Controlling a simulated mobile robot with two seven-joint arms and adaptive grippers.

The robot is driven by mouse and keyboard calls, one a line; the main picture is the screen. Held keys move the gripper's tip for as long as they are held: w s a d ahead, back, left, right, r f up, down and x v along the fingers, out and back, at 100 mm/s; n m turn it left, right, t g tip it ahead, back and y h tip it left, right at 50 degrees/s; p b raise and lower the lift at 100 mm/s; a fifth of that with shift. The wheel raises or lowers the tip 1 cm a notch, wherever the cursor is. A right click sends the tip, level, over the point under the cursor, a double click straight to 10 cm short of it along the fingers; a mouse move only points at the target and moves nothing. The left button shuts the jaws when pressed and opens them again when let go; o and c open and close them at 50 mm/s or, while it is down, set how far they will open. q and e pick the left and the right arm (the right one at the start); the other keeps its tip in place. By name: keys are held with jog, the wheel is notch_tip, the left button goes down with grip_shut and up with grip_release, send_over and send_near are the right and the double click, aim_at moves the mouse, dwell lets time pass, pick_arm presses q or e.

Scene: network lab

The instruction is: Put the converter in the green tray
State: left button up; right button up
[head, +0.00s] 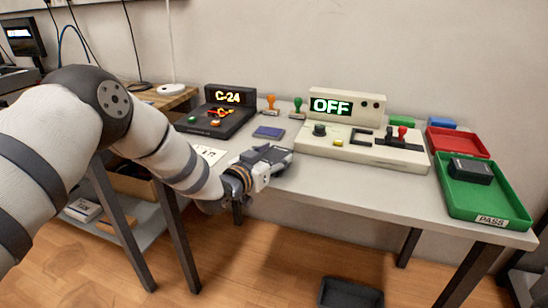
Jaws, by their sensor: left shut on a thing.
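The green tray (459,207) stands at the right end of the table, with a PASS label on its front edge. A dark box (470,171) that looks like a converter lies inside it. My left gripper (276,156) is over the front edge of the table, left of the white test unit. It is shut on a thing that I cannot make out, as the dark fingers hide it. My right gripper is out of view.
The white test unit (350,152) reads OFF. A red tray (459,142) sits behind the green tray. A black C-24 unit (229,108), two stamps (297,108) and a blue pad (269,132) stand at the left. A dark bin (350,293) is on the floor.

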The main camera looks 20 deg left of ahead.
pick_arm(q)
jog(key=shift+f, duration=0.2)
jog(key=o, duration=1.4)
jog(key=shift+c, duration=0.2)
